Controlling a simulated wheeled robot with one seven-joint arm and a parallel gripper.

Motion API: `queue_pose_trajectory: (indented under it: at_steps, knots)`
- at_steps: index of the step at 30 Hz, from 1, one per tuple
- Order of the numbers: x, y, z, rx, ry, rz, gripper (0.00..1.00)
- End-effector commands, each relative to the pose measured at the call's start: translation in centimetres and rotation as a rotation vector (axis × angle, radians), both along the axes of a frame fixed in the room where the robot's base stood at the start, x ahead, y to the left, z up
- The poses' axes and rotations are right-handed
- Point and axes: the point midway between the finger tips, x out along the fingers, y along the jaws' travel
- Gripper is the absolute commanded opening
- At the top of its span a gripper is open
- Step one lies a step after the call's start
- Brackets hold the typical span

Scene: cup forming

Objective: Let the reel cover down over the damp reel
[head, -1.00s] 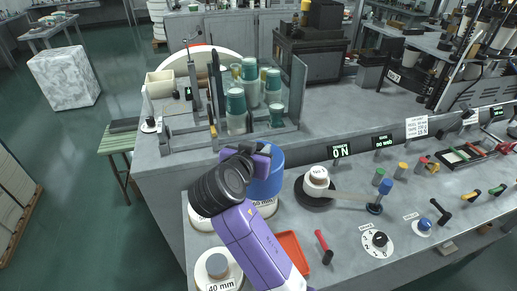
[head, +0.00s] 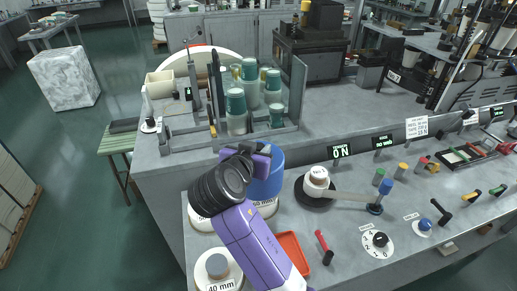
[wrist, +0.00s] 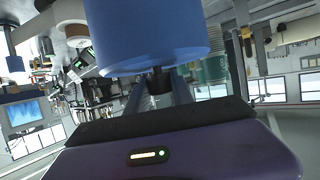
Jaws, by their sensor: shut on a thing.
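The blue cylindrical reel cover (head: 267,178) hangs at the end of my arm, upright, over a white reel base with a partly hidden mm label (head: 266,207). My gripper (head: 259,158) is shut on the cover's dark handle, which shows in the wrist view (wrist: 158,81) under the large blue body of the cover (wrist: 150,35). The cover and my arm hide most of what is beneath, so I cannot tell how far it encloses the reel or whether it touches the base. I cannot tell which reel is damp.
A white reel marked 40 mm (head: 218,266) stands at the front left. An orange tray (head: 291,255) lies in front. Stacked green cups (head: 237,103) stand behind.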

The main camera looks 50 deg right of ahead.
Motion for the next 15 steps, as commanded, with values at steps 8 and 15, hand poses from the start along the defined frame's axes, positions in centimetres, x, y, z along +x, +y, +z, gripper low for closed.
queue_pose_trajectory:
  at_steps: [8, 15]
  knots:
    - [0.00, 0.00, -0.34, -0.001, 0.000, 0.000, 0.00]
    - [0.00, 0.00, -0.74, -0.001, 0.000, 0.000, 0.00]
